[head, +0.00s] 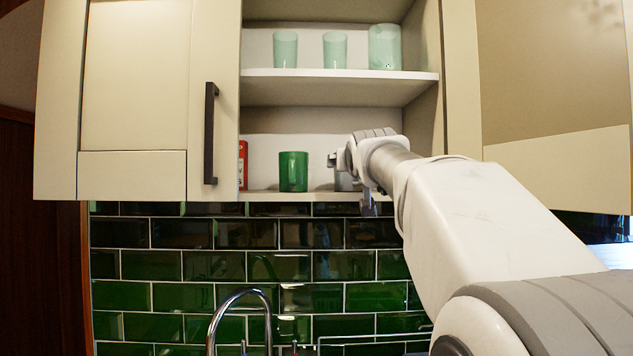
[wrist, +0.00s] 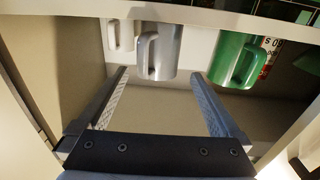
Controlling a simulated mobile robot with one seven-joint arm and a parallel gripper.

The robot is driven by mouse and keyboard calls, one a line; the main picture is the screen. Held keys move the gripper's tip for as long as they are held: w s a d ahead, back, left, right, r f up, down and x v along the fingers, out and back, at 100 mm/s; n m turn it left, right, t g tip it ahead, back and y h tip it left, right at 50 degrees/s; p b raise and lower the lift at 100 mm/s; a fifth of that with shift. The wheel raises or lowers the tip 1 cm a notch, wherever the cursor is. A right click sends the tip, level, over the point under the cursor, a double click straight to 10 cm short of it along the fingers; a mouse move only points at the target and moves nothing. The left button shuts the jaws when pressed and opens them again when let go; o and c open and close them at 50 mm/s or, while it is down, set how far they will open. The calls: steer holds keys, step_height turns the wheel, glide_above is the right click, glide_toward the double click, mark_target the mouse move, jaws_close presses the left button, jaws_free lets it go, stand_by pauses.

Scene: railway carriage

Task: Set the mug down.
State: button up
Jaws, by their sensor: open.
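My gripper (head: 345,160) is at the lower shelf of the open cabinet. In the wrist view my gripper (wrist: 158,78) is open, with nothing between its fingers. A grey mug (wrist: 162,52) stands upright just beyond the fingertips, its handle facing the gripper; the wrist picture is upside down. In the head view only a bit of the grey mug (head: 344,182) shows below and behind my gripper. A green mug (head: 292,172) stands to its left on the same shelf; it also shows in the wrist view (wrist: 231,58). A white mug (wrist: 122,35) is on the grey mug's other side.
A red item (head: 243,165) stands left of the green mug. Several pale green glasses (head: 334,50) stand on the upper shelf (head: 340,73). A cabinet door (head: 140,100) is at the left, another panel (head: 555,80) at the right. A tap (head: 240,295) is below.

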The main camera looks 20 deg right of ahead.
steer(key=b+v, duration=0.9)
steer(key=shift+s, duration=0.3)
jaws_close()
stand_by(0.6)
stand_by(1.0)
steer(key=s+a+f+n+g+y+p, duration=0.1)
steer(key=s+a+f+g+y+p, duration=0.1)
steer(key=s+f, duration=0.6)
steer(key=s+a+f+n+g+y+p, duration=0.1)
steer(key=s+a+f+g+p, duration=0.4)
steer(key=f, duration=1.4)
steer(key=s+a+f+n+g+y+p, duration=0.1)
steer(key=s+a+f+g+p, duration=0.3)
steer(key=s+f, duration=0.8)
steer(key=a+f+y, duration=0.1)
steer(key=a, duration=0.1)
steer(key=shift+a+f+n+g+y, duration=0.2)
steer(key=shift+a+n+g+y, duration=0.1)
steer(key=shift+n, duration=0.1)
